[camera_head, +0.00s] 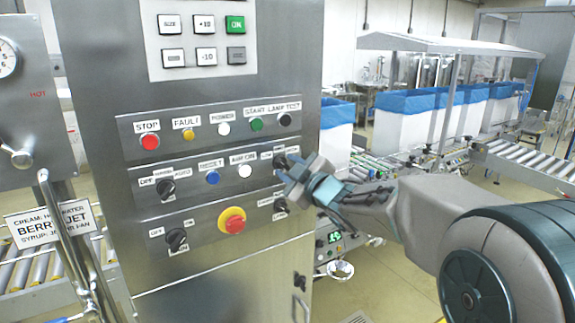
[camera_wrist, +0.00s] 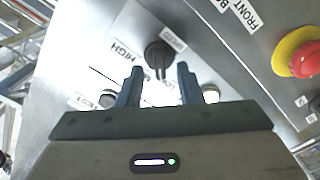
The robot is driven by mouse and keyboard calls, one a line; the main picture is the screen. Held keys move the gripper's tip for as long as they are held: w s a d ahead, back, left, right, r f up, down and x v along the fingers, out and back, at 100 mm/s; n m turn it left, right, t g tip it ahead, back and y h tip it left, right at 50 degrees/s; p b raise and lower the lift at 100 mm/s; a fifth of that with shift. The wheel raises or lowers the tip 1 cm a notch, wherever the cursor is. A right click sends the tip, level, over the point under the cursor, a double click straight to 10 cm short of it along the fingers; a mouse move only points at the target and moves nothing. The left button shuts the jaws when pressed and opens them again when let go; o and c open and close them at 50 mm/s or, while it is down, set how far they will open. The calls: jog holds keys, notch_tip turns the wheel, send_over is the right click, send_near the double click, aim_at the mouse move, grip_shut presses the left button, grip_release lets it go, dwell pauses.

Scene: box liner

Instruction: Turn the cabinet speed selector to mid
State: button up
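The speed selector is a black knob (camera_wrist: 158,54) in the wrist view, with a HIGH label to its left and a partly hidden LOW label below right. Its narrow grip runs up and down in that picture; its exact setting is hard to tell. In the head view the knob (camera_head: 279,161) is at the right end of the middle control row, partly behind my gripper. My gripper (camera_wrist: 158,80) is open, with one finger on each side of the knob's lower end. Whether the fingers touch it is not clear. In the head view my gripper (camera_head: 291,167) is at the panel.
A white button (camera_wrist: 210,93) lies close to the right finger. The red and yellow emergency stop (camera_head: 232,220) is on the row below, beside another black selector (camera_head: 280,204). Blue-lined white bins (camera_head: 337,125) and a roller conveyor stand right of the cabinet.

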jog(key=shift+w+a, duration=0.3)
jog(key=shift+w, duration=0.15)
grip_shut()
